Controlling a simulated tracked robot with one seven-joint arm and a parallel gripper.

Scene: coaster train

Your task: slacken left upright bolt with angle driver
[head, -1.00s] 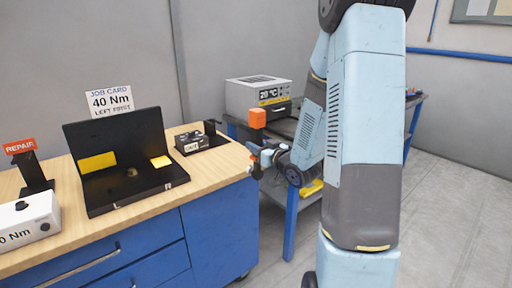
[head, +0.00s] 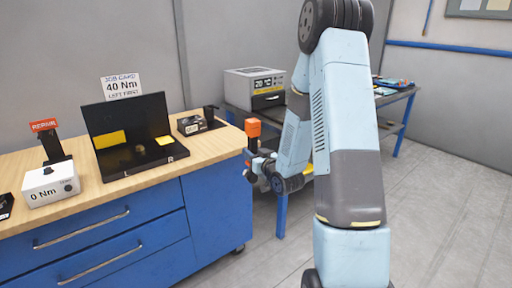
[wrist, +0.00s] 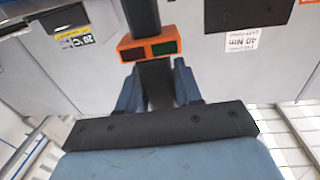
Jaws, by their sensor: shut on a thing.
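My gripper (head: 262,172) is shut on the angle driver (head: 252,128), whose orange end stands up above the jaws in the head view, just off the bench's right end. In the wrist view the driver (wrist: 150,48) shows its orange head with a green and a red window, and its dark body sits between my fingers (wrist: 156,88). A black fixture (head: 135,112) with yellow patches stands on the bench, left of my gripper and apart from it. A small round brownish part (head: 140,149) shows inside it. I cannot make out which part is the left upright bolt.
The wooden bench top (head: 90,192) carries a white 0 Nm box (head: 50,184), a REPAIR stand (head: 50,145), a job card reading 40 Nm, left first (head: 121,87), and a small labelled device (head: 191,125). Behind, a blue table (head: 395,97) holds a grey 20 °C unit (head: 255,86).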

